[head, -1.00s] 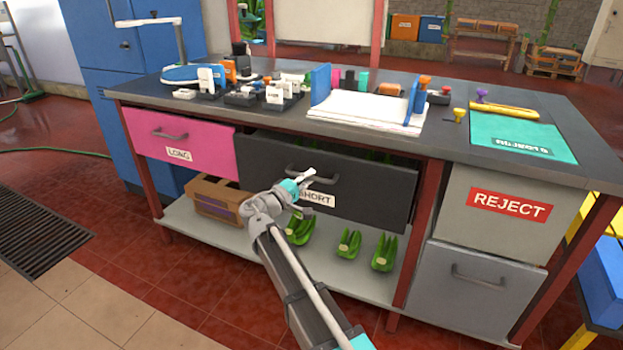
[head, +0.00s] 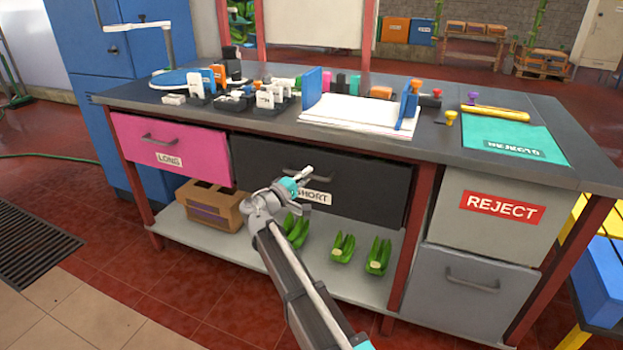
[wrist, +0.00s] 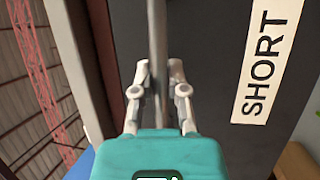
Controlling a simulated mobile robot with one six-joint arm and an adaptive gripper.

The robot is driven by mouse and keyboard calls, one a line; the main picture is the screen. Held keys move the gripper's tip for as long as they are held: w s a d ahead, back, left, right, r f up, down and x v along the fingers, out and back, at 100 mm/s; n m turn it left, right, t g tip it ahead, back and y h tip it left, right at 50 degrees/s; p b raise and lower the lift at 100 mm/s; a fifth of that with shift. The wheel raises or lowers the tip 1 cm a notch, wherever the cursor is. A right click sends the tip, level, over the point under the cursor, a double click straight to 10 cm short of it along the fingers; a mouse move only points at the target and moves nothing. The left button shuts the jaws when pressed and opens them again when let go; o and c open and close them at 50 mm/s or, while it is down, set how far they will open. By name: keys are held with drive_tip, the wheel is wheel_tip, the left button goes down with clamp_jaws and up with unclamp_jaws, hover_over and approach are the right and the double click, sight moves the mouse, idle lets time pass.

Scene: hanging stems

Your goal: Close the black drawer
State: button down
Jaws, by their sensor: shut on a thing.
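The black drawer (head: 375,196), labelled SHORT, is in the bench's middle bay. Its front looks flush or nearly flush with the bench, with no open gap visible above it. My gripper (head: 304,174) is at the drawer's front, over its handle and beside the SHORT label. In the wrist view the grey handle bar (wrist: 157,35) runs between the fingers of my gripper (wrist: 159,72), which are shut on it. The drawer front (wrist: 205,60) and its label also show there. The drawer's inside is hidden.
The pink LONG drawer (head: 170,148) is to the left and the grey REJECT box (head: 500,212) to the right. A cardboard box (head: 210,207) and green bundles (head: 377,256) sit on the lower shelf (head: 345,284). Red floor lies in front.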

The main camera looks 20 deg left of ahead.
drive_tip(key=c, duration=0.6)
unclamp_jaws()
drive_tip(key=shift+w, duration=0.15)
drive_tip(key=shift+c, duration=0.2)
